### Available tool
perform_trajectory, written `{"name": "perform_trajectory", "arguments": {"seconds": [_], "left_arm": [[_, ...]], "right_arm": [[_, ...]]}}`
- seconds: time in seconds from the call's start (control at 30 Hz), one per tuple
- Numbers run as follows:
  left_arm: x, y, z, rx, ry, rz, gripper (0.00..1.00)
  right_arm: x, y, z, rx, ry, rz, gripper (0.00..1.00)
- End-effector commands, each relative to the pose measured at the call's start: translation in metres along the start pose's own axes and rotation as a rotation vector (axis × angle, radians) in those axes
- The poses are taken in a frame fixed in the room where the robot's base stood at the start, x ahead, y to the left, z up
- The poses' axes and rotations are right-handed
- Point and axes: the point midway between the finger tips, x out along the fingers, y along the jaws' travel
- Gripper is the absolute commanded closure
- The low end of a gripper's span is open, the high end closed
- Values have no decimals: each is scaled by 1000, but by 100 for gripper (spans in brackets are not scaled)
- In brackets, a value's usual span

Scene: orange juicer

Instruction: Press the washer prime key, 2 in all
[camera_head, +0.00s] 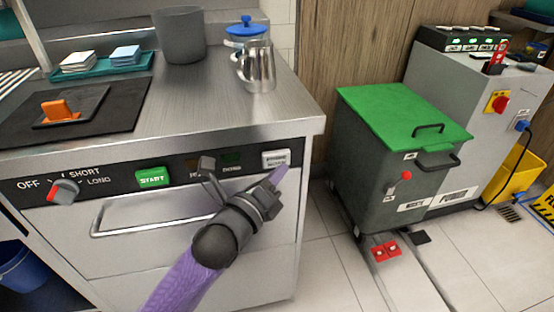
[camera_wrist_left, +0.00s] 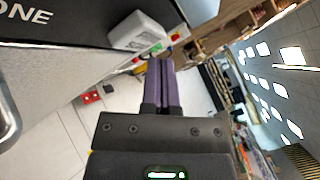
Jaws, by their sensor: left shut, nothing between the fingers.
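The washer prime key (camera_head: 276,159) is a pale grey-white block at the right end of the dark control strip on the steel washer front. Its lettering is too small to read. In the left wrist view, the pale key (camera_wrist_left: 138,32) sticks out from the dark strip. My left gripper (camera_head: 279,175) has its purple fingers shut and empty, just below and in front of the key. The shut fingers also show in the left wrist view (camera_wrist_left: 160,66), close to the key's edge. I cannot tell whether they touch it. My right gripper is not in view.
The green START button (camera_head: 152,178) and red-grey dial (camera_head: 65,191) sit left on the strip. A bar handle (camera_head: 120,222) runs below. A steel jug (camera_head: 257,67) stands on the counter. A green-lidded bin (camera_head: 395,112) stands right, with clear floor between.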

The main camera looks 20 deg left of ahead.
Motion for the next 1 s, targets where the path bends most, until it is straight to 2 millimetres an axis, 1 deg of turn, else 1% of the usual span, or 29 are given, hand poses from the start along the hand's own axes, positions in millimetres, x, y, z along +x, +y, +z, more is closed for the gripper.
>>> {"name": "perform_trajectory", "arguments": {"seconds": [0.5,1.0], "left_arm": [[0,0,0,0,0,0,100],[0,0,0,0,0,0,100]], "right_arm": [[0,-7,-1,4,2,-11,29],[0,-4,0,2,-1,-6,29]]}}
